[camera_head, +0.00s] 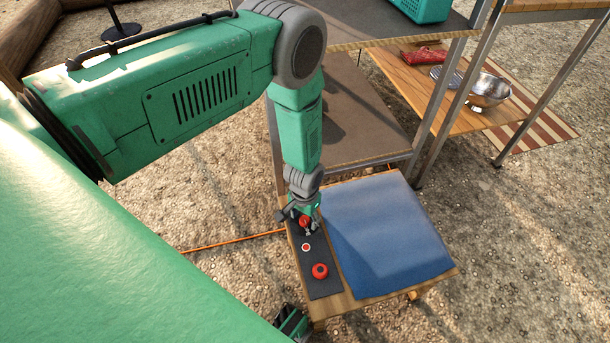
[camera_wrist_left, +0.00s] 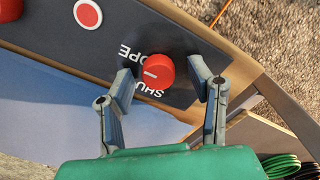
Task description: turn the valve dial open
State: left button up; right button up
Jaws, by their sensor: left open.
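The valve dial (camera_wrist_left: 155,72) is a round red knob with a short white mark, set on a dark panel (camera_wrist_left: 175,30) with partly covered "OPE" and "SHU" lettering beside it. In the head view the red dial (camera_head: 304,220) is partly hidden by my left gripper (camera_head: 302,225), which comes down from above. In the left wrist view my left gripper (camera_wrist_left: 161,80) is open, with one finger on each side of the dial. A gap shows on the right side; I cannot tell whether the left finger touches.
A red button on white (camera_head: 306,247) and a larger red knob (camera_head: 320,270) sit on the same panel. A blue pad (camera_head: 385,235) covers the wooden bench beside it. A metal-framed shelf (camera_head: 430,120) stands behind. An orange cable (camera_head: 235,243) lies on gravel.

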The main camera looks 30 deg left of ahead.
aim_at(305, 218)
pick_arm(q)
notch_tip(305, 218, up, 12)
jog(key=shift+f, duration=0.15)
dwell(0.4)
jog(key=s+a+r, duration=0.1)
jog(key=s, duration=2.1)
notch_tip(305, 218, up, 13)
jog(key=p, duration=1.2)
jog(key=shift+s+m+t, duration=0.3)
jog(key=shift+s, duration=0.15)
